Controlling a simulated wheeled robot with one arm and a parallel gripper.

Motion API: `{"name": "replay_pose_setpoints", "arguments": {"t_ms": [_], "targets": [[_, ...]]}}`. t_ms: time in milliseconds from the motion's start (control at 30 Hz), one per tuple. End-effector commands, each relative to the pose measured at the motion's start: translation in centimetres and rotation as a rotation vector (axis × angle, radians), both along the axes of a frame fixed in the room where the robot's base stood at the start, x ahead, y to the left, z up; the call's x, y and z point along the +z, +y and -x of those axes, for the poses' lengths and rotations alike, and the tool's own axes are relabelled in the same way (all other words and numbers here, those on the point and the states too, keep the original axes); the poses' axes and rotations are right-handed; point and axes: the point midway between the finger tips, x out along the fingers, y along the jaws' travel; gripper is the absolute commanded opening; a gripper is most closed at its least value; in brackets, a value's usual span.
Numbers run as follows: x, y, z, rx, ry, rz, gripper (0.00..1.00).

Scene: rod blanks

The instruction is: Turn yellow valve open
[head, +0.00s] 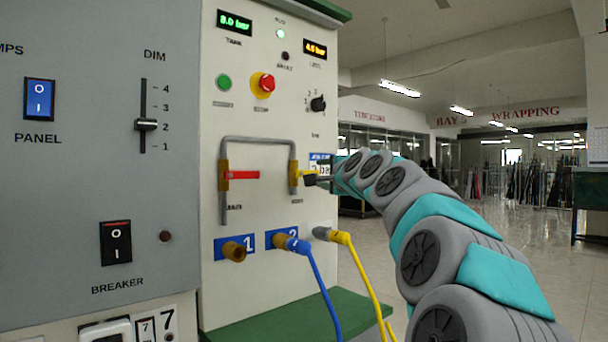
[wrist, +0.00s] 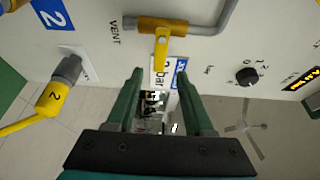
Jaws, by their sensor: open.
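The yellow valve (head: 306,174) sits on the right vertical leg of a grey pipe on the pale panel. Its yellow handle points right, across the pipe. In the wrist view the yellow handle (wrist: 161,48) stands out at right angles from the brass valve body (wrist: 178,26). My gripper (wrist: 159,72) is open, its two green fingers on either side of the handle's line, with the handle's end near the gap between the fingertips. I cannot tell whether they touch it. In the head view my gripper (head: 318,180) is small and dark at the handle's right end.
A red-handled valve (head: 242,175) is on the pipe's left leg. Below are brass ports, a blue hose (head: 318,280) and a yellow hose (head: 362,275). A red stop button (head: 264,83) and a black knob (head: 318,103) are above. Open floor lies to the right.

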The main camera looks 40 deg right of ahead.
Motion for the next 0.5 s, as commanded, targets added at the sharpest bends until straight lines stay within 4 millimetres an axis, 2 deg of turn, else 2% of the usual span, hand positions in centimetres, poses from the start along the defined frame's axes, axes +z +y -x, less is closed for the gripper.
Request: {"name": "replay_pose_setpoints", "arguments": {"t_ms": [500], "targets": [[-0.2, -1.8, -5.7, 0.002, 0.004, 0.000, 0.53]]}}
